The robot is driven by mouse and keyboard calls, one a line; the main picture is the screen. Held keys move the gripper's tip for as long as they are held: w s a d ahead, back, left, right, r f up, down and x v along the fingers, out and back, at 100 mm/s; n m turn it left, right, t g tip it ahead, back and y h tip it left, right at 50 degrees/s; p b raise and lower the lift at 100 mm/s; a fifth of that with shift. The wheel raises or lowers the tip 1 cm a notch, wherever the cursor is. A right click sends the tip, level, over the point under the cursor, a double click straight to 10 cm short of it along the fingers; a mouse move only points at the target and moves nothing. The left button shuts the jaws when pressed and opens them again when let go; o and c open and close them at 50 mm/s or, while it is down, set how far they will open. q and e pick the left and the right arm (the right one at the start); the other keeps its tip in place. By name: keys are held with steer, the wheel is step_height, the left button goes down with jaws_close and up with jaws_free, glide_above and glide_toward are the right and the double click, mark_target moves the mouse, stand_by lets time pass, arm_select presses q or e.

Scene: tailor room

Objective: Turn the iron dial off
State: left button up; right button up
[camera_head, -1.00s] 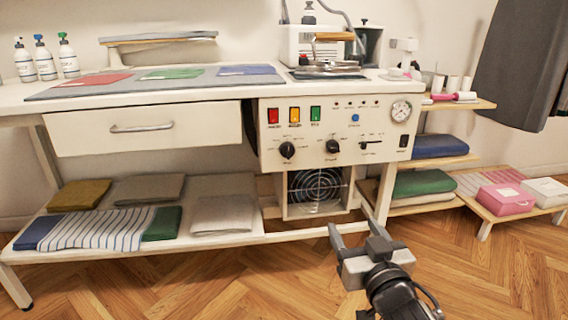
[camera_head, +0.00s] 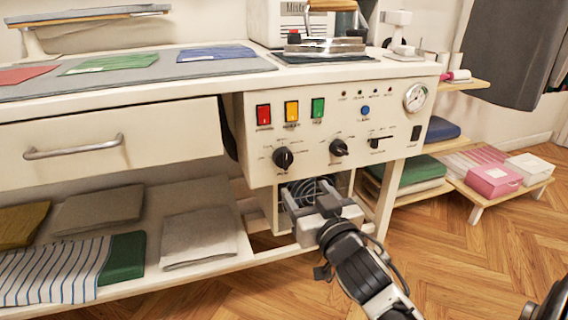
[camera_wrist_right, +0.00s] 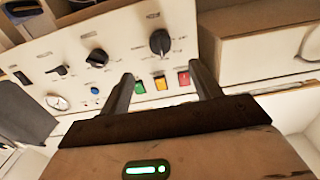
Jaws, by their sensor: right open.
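The white control panel (camera_head: 250,172) has two black round dials, a left dial (camera_head: 283,158) and a middle dial (camera_head: 338,147), plus a small black lever switch (camera_head: 380,142). I cannot read which control is the iron's. The iron (camera_head: 325,46) rests on the tabletop above the panel. My left gripper is not in view.
Red (camera_head: 264,115), yellow (camera_head: 291,111) and green (camera_head: 318,108) buttons sit above the dials, with a gauge (camera_head: 416,97) at right. A drawer (camera_head: 60,135) is at left. Folded cloths lie on the lower shelf (camera_head: 190,274).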

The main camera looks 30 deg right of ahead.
mark_target(286, 163)
steer(key=b+x, duration=0.2)
steer(key=x, duration=1)
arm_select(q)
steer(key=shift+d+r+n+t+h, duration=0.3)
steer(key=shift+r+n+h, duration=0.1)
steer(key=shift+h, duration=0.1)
arm_select(e)
steer(key=shift+w, duration=0.1)
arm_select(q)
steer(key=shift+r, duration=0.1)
arm_select(e)
steer(key=c, duration=0.9)
